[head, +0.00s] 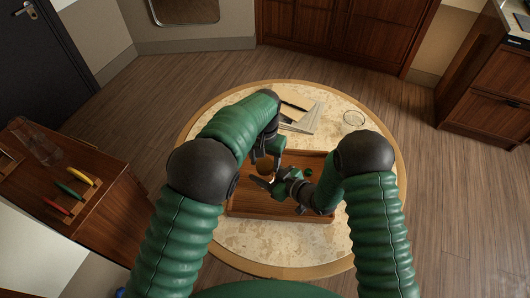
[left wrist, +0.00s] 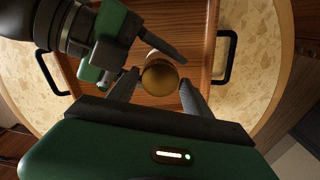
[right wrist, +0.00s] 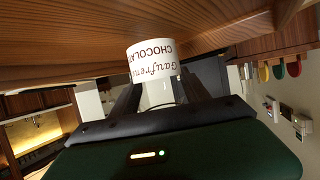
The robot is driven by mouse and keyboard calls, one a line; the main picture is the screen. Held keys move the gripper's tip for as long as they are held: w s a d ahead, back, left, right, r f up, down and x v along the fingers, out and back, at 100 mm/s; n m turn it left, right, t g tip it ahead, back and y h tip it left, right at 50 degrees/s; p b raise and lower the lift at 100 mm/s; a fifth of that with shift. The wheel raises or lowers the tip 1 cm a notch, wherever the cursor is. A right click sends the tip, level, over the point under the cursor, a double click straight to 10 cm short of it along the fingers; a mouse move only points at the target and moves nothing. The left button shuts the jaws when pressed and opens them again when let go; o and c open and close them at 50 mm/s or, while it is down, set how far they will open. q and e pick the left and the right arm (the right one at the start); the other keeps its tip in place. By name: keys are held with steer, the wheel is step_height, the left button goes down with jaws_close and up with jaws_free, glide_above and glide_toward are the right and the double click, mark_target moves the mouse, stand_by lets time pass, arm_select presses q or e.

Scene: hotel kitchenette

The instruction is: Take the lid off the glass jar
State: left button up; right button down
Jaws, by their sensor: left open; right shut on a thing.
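The glass jar shows in the right wrist view (right wrist: 152,60), turned upside down in the picture, with a white label. Its round gold lid (left wrist: 160,79) faces up in the left wrist view. The jar stands in the wooden tray (head: 285,215), and part of it shows in the head view (head: 264,166). My right gripper (right wrist: 160,90) is shut on the jar from the side. My left gripper (left wrist: 159,82) points down from above, open, with one finger on either side of the lid. I cannot tell whether its fingers touch the lid.
The tray with black handles (left wrist: 228,58) sits on a round pale-topped table (head: 255,240). Pale flat items (head: 303,118) and a clear round thing (head: 353,118) lie at the table's back. A wooden cabinet (head: 110,190) with coloured things on top stands at the left.

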arm_select(q)
steer(key=shift+f, duration=0.3)
steer(key=shift+c, duration=0.5)
jaws_close()
steer(key=n, duration=0.4)
steer(key=shift+r, duration=0.1)
steer(key=shift+s+r, duration=0.1)
steer(key=shift+r, duration=0.05)
steer(key=shift+r, duration=1)
